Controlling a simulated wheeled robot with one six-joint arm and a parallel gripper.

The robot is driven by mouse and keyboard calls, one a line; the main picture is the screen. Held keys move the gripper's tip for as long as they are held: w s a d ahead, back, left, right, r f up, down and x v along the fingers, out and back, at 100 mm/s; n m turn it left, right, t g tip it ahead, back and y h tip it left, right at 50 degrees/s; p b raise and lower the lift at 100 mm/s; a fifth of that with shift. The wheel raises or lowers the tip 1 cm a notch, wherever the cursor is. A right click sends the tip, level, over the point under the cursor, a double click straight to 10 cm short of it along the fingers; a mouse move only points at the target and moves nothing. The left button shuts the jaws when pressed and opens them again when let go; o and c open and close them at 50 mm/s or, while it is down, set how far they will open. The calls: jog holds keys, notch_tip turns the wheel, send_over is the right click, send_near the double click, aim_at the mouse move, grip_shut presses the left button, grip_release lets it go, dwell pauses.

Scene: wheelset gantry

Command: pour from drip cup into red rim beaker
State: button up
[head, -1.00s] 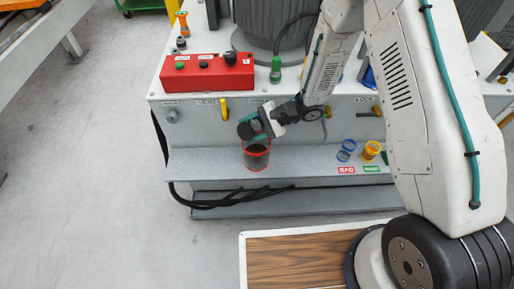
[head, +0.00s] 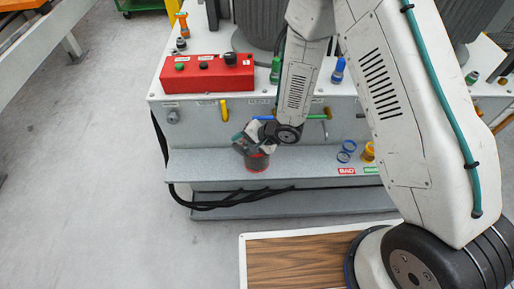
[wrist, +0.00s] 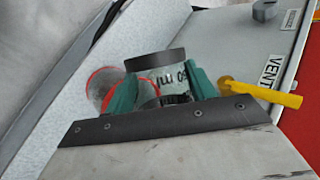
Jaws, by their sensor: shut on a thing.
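The drip cup (wrist: 156,67), clear with a dark grey rim and dark lettering, sits between the teal fingers of my gripper (wrist: 162,82) in the wrist view. My gripper is shut on it. The red rim beaker (wrist: 103,88) shows left of the cup, partly hidden by it and a finger. In the head view my gripper (head: 249,142) is just above the red rim beaker (head: 257,164), which stands on the grey shelf with its upper part covered. The cup is hard to make out there. I cannot tell its contents or whether anything flows.
A red control box (head: 207,74) sits on the ledge above. A yellow valve handle (wrist: 262,92) is right of the cup. Blue rings (head: 346,151) and a yellow cup (head: 368,151) are on the shelf to the right. The shelf left of the beaker (head: 205,163) is clear.

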jog(key=shift+s+a+f+t+h, duration=0.2)
jog(key=shift+s+a+t+h, duration=0.1)
jog(key=shift+s+a, duration=0.25)
jog(key=shift+s+a+r+n+t+h+b, duration=0.1)
jog(key=shift+r+n+t+h+b, duration=0.25)
jog(key=shift+n+t+h, duration=0.2)
jog(key=shift+s+f+n+t+h, duration=0.1)
jog(key=shift+f+n+t+h, duration=0.25)
jog(key=shift+f+t+h, duration=0.1)
jog(key=shift+a+r+n+t+h+b, duration=0.1)
jog(key=shift+r+n+t+h+b, duration=0.25)
jog(key=shift+t+h, duration=0.25)
jog(key=shift+s+a+f+n+t, duration=0.15)
jog(key=shift+s+f+n+t, duration=0.1)
jog(key=shift+f+t, duration=0.2)
jog(key=s+a+f+n+t+h+b, duration=0.25)
jog(key=f+t, duration=0.25)
jog(key=f, duration=0.3)
notch_tip(320, 180, up, 6)
jog(key=shift+s+a+r+n+h, duration=0.25)
jog(key=shift+s+a+n+h, duration=0.1)
jog(key=shift+s+a+h, duration=0.1)
